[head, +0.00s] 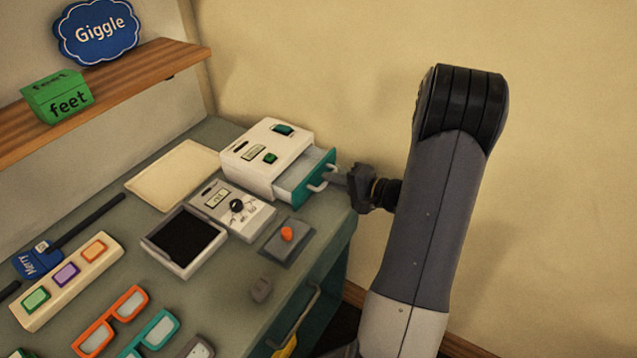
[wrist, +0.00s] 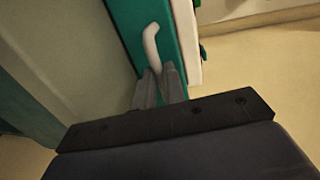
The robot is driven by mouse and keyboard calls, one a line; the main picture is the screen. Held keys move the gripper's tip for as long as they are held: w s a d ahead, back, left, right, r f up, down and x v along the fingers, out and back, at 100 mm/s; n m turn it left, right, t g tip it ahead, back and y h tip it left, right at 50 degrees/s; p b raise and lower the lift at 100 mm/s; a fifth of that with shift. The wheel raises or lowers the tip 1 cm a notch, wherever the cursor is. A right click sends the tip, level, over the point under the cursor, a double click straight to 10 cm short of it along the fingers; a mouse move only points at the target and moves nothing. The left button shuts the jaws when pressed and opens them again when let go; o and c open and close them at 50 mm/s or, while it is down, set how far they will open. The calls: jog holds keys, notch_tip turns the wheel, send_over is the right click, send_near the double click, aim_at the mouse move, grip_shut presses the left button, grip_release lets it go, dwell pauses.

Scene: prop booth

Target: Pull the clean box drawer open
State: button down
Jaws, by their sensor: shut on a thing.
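The clean box (head: 265,155) is a white box on the desk with green parts on its top. Its drawer (head: 304,178), with a teal front, stands partly out toward the right, and its pale inside shows. My gripper (head: 334,178) is at the drawer's white handle (head: 319,185). In the wrist view the gripper (wrist: 160,85) is shut on the handle (wrist: 151,45), against the teal drawer front (wrist: 170,25). The gripped end of the handle is hidden between the fingers.
On the desk (head: 205,290) are a cream tray (head: 172,174), a white panel with a black knob (head: 232,208), a dark-faced frame (head: 184,240) and a grey plate with an orange button (head: 286,240). A shelf (head: 110,85) is at upper left. The wall is behind my arm.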

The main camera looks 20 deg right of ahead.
jog(key=v, duration=0.1)
jog(key=b+v, duration=0.1)
jog(key=v, duration=0.1)
jog(key=f+b+v, duration=0.1)
jog(key=v, duration=0.1)
jog(key=shift+s+d, duration=0.1)
jog(key=shift+s, duration=0.1)
jog(key=c, duration=1.5)
grip_release()
jog(key=b+v, duration=0.1)
jog(key=v, duration=0.9)
jog(key=shift+s+d+r, duration=0.1)
jog(key=shift+s+d, duration=0.05)
jog(key=shift+s, duration=0.2)
jog(key=p+x, duration=0.1)
jog(key=x, duration=1)
jog(key=shift+w, duration=0.25)
